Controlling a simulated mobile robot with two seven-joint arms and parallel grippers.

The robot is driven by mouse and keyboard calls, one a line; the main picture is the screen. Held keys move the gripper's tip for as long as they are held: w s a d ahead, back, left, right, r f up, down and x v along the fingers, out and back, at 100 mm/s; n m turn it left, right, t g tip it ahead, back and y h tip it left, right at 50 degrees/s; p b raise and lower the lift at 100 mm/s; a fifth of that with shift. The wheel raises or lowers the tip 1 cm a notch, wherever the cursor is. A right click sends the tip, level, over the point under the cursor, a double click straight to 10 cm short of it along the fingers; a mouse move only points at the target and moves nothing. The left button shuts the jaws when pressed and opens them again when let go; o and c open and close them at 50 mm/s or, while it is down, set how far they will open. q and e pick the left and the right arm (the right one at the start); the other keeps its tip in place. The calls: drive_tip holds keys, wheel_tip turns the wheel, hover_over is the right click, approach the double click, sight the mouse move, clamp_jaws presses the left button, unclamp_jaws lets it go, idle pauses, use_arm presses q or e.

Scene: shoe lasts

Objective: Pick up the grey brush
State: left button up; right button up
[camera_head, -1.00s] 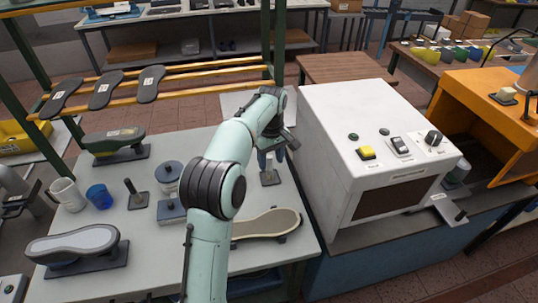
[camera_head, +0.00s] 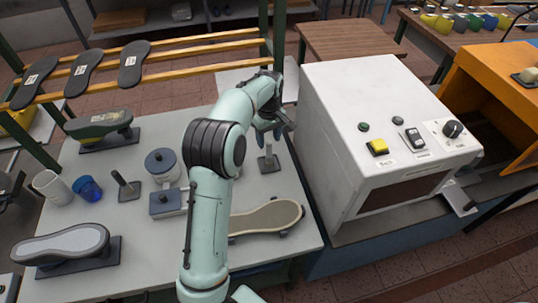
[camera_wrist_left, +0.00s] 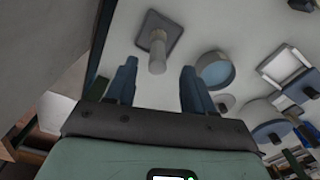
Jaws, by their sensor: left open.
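A slim grey upright piece (camera_head: 268,160) on a square grey base stands near the back right of the table. It may be the grey brush in its stand; I cannot make out bristles. In the left wrist view the pale post (camera_wrist_left: 157,50) on its square base lies between my open left fingers, apart from both. My left gripper (camera_head: 270,137) is open and empty just above it, pointing down. A second dark handle (camera_head: 125,184) stands on a square base farther left. My right gripper is not in view.
A white machine box (camera_head: 385,120) stands close on the right of my left gripper. A shoe sole (camera_head: 272,216), a grey lidded pot (camera_head: 161,163), a blue cup (camera_head: 88,188) and a white mug (camera_head: 51,187) are on the table (camera_head: 110,223).

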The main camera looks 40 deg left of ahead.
sight(269, 149)
use_arm(q)
drive_tip(key=f, duration=0.6)
drive_tip(key=shift+w+a+f, duration=0.1)
drive_tip(key=shift+w+f, duration=0.1)
clamp_jaws()
